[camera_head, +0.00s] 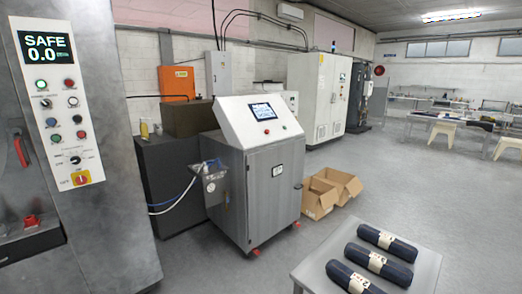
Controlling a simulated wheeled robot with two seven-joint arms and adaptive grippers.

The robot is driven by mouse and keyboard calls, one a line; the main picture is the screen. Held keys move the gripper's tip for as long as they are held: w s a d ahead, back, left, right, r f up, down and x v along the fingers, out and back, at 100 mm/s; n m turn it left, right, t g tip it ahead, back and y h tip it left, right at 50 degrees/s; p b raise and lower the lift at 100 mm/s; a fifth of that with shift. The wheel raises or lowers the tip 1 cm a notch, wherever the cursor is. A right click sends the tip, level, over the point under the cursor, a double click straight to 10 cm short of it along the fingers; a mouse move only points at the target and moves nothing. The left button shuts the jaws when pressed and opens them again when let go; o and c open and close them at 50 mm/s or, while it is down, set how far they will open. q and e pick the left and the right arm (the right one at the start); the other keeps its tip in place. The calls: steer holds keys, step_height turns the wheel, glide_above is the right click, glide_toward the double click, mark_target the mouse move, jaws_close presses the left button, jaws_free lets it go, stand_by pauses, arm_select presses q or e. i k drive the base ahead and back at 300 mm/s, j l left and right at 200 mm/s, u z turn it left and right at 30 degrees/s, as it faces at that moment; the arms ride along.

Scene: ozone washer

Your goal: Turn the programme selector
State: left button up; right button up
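The control panel (58,110) of the large grey machine stands at the left edge of the head view. Low on it is a black rotary knob (76,160) with markings around it, which looks like the programme selector; its lettering is too small to read. A smaller selector knob (46,103) sits higher up, among several round buttons. The display (46,48) at the top reads SAFE 0.0. Neither of my grippers shows in the view.
A red handle (21,151) juts out left of the panel. A steel cabinet with a sloped screen console (262,120) stands at the middle, open cardboard boxes (330,190) beside it. A table (424,268) with dark rolls is at lower right. Grey floor between is clear.

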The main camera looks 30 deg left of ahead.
mark_target(74, 160)
steer(key=u, duration=2.45)
